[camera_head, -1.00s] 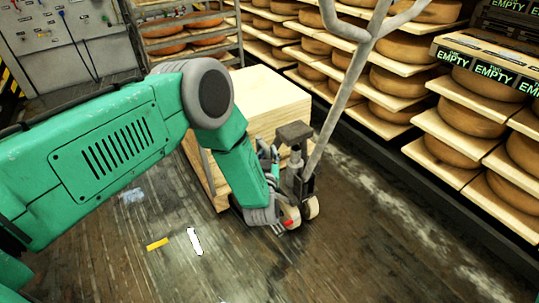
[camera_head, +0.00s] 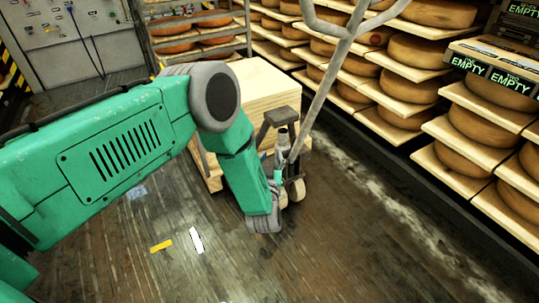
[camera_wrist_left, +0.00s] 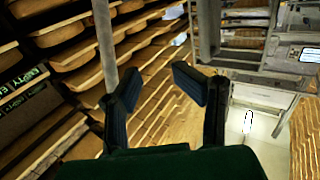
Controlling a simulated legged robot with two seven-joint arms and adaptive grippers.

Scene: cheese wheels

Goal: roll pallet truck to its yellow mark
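The pallet truck (camera_head: 284,118) stands on the dark floor at the middle of the head view, with a grey handle (camera_head: 322,92) slanting up to a forked top. It carries a pale wooden stack (camera_head: 262,85). Its small wheels (camera_head: 297,190) are at the near end. A short yellow mark (camera_head: 161,246) lies on the floor, left and nearer. My left gripper (camera_head: 279,180) is low beside the truck's near end, partly hidden by my forearm. In the left wrist view its fingers (camera_wrist_left: 162,92) are apart with nothing between them. A grey pole (camera_wrist_left: 105,45) rises beside the left finger. My right gripper is out of view.
A white strip (camera_head: 197,240) lies beside the yellow mark. Shelves of cheese wheels (camera_head: 415,55) line the right side. A rack with cheeses (camera_head: 190,30) and a grey panel (camera_head: 65,40) stand at the back. The floor at front is clear.

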